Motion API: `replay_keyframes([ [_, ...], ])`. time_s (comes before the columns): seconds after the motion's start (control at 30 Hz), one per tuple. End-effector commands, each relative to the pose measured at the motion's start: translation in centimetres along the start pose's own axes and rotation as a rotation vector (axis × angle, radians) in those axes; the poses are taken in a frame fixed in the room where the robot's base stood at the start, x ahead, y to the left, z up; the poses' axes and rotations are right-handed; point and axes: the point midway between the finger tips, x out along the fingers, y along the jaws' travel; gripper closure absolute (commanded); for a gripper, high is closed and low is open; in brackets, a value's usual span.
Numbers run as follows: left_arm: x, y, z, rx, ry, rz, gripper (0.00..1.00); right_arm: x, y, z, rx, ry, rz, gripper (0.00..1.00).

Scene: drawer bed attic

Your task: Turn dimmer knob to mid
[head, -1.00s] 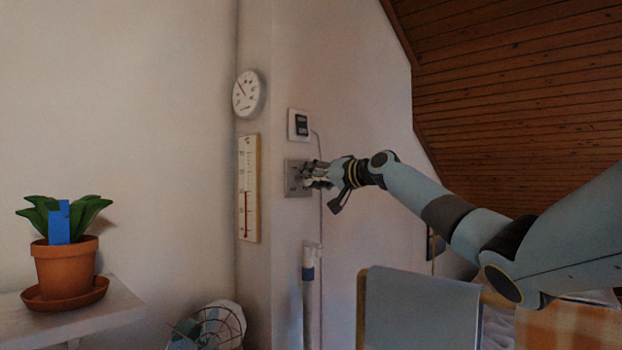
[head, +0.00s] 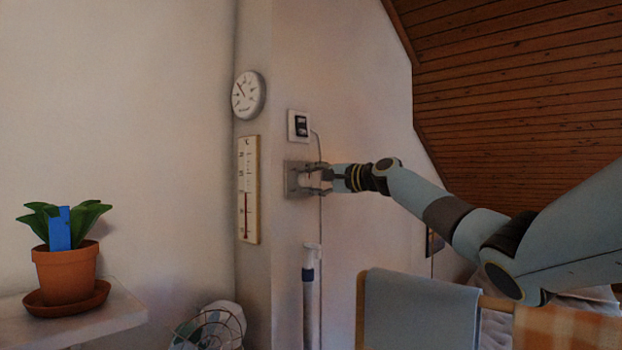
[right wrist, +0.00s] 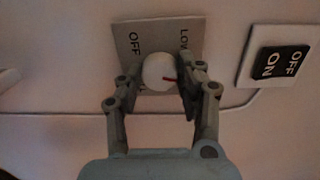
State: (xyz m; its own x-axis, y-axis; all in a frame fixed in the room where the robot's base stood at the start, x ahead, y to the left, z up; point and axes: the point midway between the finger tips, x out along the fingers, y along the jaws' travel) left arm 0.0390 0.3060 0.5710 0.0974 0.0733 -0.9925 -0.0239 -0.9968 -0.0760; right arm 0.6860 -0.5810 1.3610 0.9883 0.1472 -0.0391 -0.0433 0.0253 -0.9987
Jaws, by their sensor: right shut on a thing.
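The dimmer is a grey wall plate (head: 292,187) with a round white knob (right wrist: 158,72). In the right wrist view the plate (right wrist: 122,36) carries the words "OFF" and "LOW", and the knob has a red mark at its right side. My right gripper (head: 316,180) reaches the plate from the right. In the right wrist view its two fingers (right wrist: 160,76) stand on either side of the knob, shut on it. Part of the plate's lettering is hidden by the fingers and knob. My left gripper is not in view.
An ON/OFF switch (head: 299,126) is just above the plate, with a cable running down. A round dial (head: 248,95) and a long thermometer (head: 248,190) hang to the left. A towel rail with a grey towel (head: 418,310) stands below my right arm.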

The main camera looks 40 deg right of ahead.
Motion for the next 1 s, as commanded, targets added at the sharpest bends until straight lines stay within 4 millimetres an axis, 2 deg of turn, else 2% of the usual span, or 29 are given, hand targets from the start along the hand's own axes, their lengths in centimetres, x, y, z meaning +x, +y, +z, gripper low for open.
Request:
replay_keyframes([
  [0.5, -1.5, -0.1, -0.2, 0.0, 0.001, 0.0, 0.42, 0.0, 0.1, -0.1, 0.419, -0.015, -0.023, 0.95],
  [1.0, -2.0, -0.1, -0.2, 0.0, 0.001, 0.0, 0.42, 0.0, 0.3, -0.1, 0.558, -0.022, -0.031, 0.95],
])
